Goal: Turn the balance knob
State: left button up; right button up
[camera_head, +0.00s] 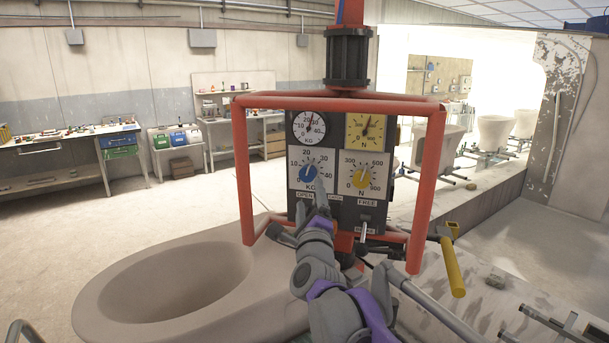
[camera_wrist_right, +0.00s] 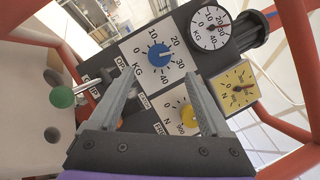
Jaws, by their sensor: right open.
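The control panel (camera_head: 335,200) hangs inside a red tube frame. A blue knob (camera_head: 309,174) sits on its KG dial at lower left, and a yellow knob (camera_head: 360,176) sits on its N dial at lower right. I cannot read which one is named balance. My right gripper (camera_head: 321,192) is in front of the panel, just below and right of the blue knob. In the right wrist view, its open fingers (camera_wrist_right: 160,92) have nothing between them; the blue knob (camera_wrist_right: 159,54) lies beyond the tips, apart from them. The yellow knob (camera_wrist_right: 190,117) is partly hidden by a finger.
Two round-scale gauges, white KG (camera_head: 309,127) and yellow N (camera_head: 364,132), sit above the knobs. A lever (camera_head: 364,229) is below. The red frame (camera_head: 243,180) surrounds the panel closely. A clay basin (camera_head: 100,290) stands at left and a yellow handle (camera_head: 452,268) at right.

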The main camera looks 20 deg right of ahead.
aim_at(307, 175)
pick_arm(q)
jog(key=shift+w+r+p, duration=0.3)
jog(key=shift+r+p, duration=0.1)
jog(key=shift+r, duration=0.2)
jog(key=shift+w+r+p, duration=0.25)
jog(key=shift+r+p, duration=0.15)
jog(key=shift+r, duration=0.2)
pick_arm(e)
jog(key=x, duration=1)
jog(key=shift+w, duration=0.15)
jog(key=shift+c, duration=0.4)
grip_shut()
pick_arm(q)
jog(key=shift+r, duration=0.15)
pick_arm(e)
jog(key=shift+n, duration=0.4)
